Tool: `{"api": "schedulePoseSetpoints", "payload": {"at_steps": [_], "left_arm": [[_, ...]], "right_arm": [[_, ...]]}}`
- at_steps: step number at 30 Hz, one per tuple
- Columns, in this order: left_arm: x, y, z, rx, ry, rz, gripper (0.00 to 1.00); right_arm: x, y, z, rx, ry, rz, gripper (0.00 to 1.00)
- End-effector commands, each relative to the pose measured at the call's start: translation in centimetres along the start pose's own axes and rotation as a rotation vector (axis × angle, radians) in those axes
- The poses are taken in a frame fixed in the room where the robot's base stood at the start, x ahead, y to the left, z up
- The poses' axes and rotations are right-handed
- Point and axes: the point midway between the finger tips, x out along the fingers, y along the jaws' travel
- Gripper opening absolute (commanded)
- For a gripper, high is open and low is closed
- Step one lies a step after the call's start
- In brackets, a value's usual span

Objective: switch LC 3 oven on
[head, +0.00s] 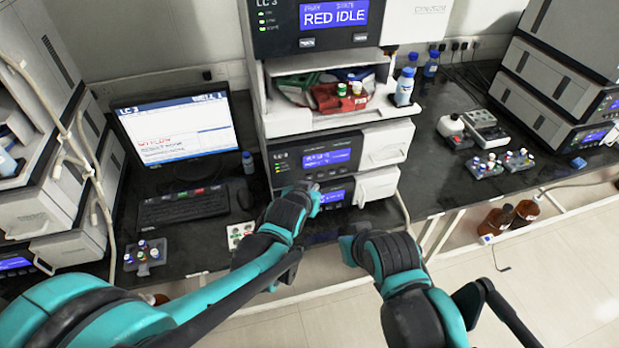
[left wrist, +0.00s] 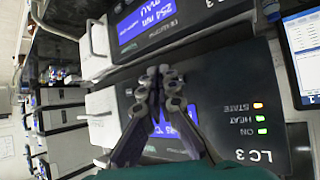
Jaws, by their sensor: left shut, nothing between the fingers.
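The LC 3 stack stands in the middle of the head view. Its bottom module, the LC 3 oven (head: 376,186), has a blue display and a pale door, partly hidden by my left gripper (head: 316,198). In the left wrist view the oven's dark panel (left wrist: 240,92) carries LC3, ON, HEAT and STATE labels; the ON and HEAT lights look green and STATE orange. My left gripper (left wrist: 163,75) is shut and empty before the oven display (left wrist: 172,124); contact cannot be told. My right gripper (head: 350,247) is right of it, before the bench; its fingers are unclear.
The detector module (head: 313,159) sits directly above the oven. A monitor (head: 178,128), keyboard (head: 183,205) and mouse (head: 245,198) are to the left. Bottles (head: 404,87) stand upper right, vial racks (head: 501,163) farther right.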

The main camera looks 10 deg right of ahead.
Motion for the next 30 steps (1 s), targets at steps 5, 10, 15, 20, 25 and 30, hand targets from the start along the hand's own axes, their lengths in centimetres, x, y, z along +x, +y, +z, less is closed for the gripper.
{"api": "schedulePoseSetpoints", "payload": {"at_steps": [5,10,15,20,25,30], "left_arm": [[-1.3,1.0,0.9,0.002,0.000,0.002,0.00],[-2.5,1.9,1.8,0.001,-0.001,0.002,0.00],[-3.1,2.2,2.3,0.000,-0.001,0.000,0.00],[-3.1,2.2,2.3,0.000,0.000,0.000,0.00],[-3.1,2.2,2.3,0.000,0.000,0.000,0.00],[-3.1,2.2,2.3,0.000,0.000,0.000,0.00]], "right_arm": [[-0.1,0.0,0.0,0.000,0.000,0.000,0.00],[-0.1,0.0,-0.1,0.000,0.000,0.000,0.00],[-0.1,0.0,-0.1,0.000,0.000,0.000,0.00],[-0.1,0.0,-0.1,0.000,0.000,0.000,0.00],[-0.1,0.0,-0.1,0.000,0.000,0.000,0.00],[-0.1,0.0,-0.1,0.000,0.000,0.000,0.00]]}}
